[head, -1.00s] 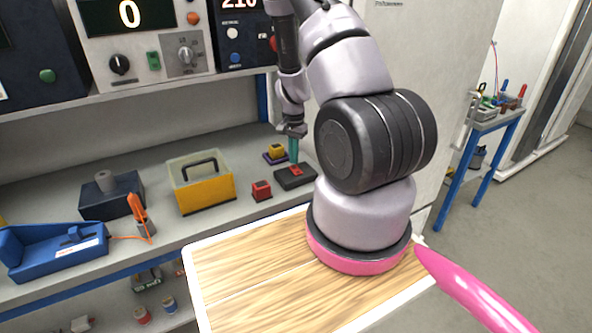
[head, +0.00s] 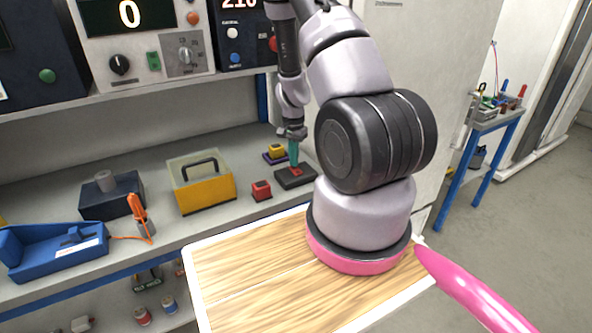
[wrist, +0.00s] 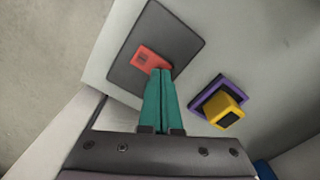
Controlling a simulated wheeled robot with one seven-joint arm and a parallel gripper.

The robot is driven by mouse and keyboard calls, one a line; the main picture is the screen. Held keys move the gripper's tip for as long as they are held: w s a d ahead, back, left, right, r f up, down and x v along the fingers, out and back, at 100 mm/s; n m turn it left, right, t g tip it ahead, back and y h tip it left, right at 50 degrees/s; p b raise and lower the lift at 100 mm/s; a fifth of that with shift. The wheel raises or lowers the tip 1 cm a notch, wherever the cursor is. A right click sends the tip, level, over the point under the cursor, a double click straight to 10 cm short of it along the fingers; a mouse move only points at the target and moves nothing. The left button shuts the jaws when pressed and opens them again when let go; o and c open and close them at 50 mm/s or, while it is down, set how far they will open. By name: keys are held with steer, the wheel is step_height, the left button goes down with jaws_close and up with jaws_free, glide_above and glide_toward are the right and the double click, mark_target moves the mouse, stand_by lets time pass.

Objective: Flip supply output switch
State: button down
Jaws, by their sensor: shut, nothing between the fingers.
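A red switch piece (wrist: 148,58) sits on a dark flat base (wrist: 175,35) on the bench. In the head view, the dark base (head: 284,183) lies at the right end of the bench, and the red piece (head: 297,172) shows beside the fingertips. My gripper (head: 294,165) points down over it with its teal fingers shut and empty. In the wrist view, the fingertips of my gripper (wrist: 160,72) are at the near right end of the red piece. I cannot tell whether they touch it.
A yellow block on a purple base (wrist: 224,108) stands close to my fingers. A red block (head: 261,190), a yellow toolbox (head: 205,190) and a blue device (head: 55,250) stand farther left. Instrument panels (head: 145,40) are on the shelf above.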

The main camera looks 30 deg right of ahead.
steer(key=shift+f, duration=0.3)
steer(key=shift+r, duration=3.5)
